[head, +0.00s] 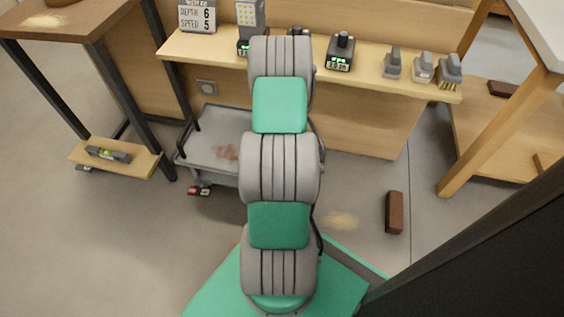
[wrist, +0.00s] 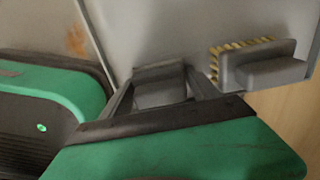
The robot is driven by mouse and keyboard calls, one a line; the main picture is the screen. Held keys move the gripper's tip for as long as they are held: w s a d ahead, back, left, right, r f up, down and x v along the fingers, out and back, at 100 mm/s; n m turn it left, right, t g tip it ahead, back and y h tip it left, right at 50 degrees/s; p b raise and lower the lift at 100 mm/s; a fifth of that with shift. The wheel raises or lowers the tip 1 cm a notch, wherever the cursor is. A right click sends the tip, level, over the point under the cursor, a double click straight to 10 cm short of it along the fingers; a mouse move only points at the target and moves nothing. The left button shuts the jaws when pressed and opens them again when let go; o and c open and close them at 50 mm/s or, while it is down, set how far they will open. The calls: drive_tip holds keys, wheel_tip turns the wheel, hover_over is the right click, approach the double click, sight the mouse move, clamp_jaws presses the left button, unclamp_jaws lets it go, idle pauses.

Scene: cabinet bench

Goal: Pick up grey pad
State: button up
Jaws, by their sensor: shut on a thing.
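In the wrist view my gripper (wrist: 160,92) is shut on a small grey block, which I take to be the grey pad (wrist: 158,88). Its near end sits between the two dark fingers, and the rest is partly hidden by them. A grey surface lies behind it. In the head view my arm covers the gripper, so neither the gripper nor the held pad shows there.
A grey brush with tan bristles (wrist: 262,66) lies right of my gripper. In the head view the wooden shelf (head: 360,73) carries several grey hand tools (head: 422,68) and dark devices (head: 341,52). A grey cart (head: 212,130) stands below; a brown block (head: 395,212) lies on the floor.

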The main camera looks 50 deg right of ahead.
drive_tip(key=c, duration=0.3)
drive_tip(key=shift+c, duration=0.2)
drive_tip(key=shift+r, duration=0.25)
drive_tip(key=r+p, duration=0.3)
drive_tip(key=r, duration=0.1)
drive_tip(key=shift+a, duration=0.2)
drive_tip(key=s+a+r+p, duration=0.6)
drive_tip(key=a+r, duration=0.2)
drive_tip(key=a, duration=0.4)
drive_tip(key=shift+a+r, duration=0.15)
drive_tip(key=shift+r, duration=0.1)
